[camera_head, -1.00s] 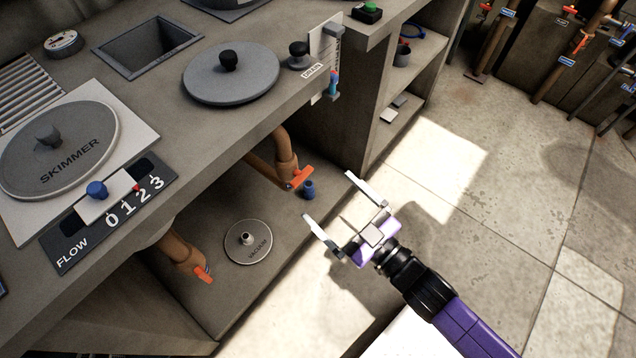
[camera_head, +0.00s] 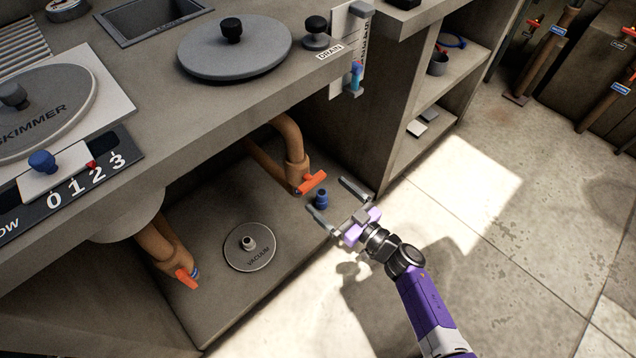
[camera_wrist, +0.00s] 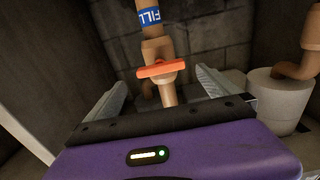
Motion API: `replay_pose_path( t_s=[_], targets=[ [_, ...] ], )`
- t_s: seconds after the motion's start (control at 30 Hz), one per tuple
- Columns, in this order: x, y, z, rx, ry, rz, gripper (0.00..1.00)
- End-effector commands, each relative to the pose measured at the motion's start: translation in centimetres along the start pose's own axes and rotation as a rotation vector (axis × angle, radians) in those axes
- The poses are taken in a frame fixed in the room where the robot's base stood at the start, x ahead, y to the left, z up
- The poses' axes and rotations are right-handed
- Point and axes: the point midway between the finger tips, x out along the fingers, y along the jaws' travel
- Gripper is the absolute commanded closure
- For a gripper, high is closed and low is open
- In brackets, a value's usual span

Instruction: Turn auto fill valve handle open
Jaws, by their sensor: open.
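An orange valve handle (camera_head: 312,182) sits on a tan pipe (camera_head: 290,150) under the counter in the head view. My gripper (camera_head: 330,200) is open and empty, at the front of the recess, just right of and below the handle. Its fingers point toward the handle and look apart from it. In the wrist view the handle shows between and beyond the two fingers.
A second orange handle (camera_head: 187,277) and the round VACUUM cover (camera_head: 250,247) are to the left. The counter (camera_head: 215,118) overhangs the recess. Open floor (camera_head: 480,230) lies to the right.

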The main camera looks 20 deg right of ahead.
Motion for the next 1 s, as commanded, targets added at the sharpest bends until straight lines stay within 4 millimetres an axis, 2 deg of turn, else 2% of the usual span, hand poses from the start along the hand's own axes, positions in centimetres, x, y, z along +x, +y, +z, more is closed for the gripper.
replay_pose_path(
  t_s=[0.2,0.4,0.77,0.87,1.0],
  targets=[
    [3.5,0.0,0.2,0.000,0.002,0.001,0.00],
    [5.7,0.1,0.2,-0.002,-0.001,0.002,0.00],
    [6.3,0.1,0.0,-0.002,-0.001,0.002,0.00],
    [6.3,0.1,0.0,-0.002,-0.001,0.002,0.16],
    [6.3,0.1,0.0,-0.002,-0.001,0.002,0.43]
  ],
)
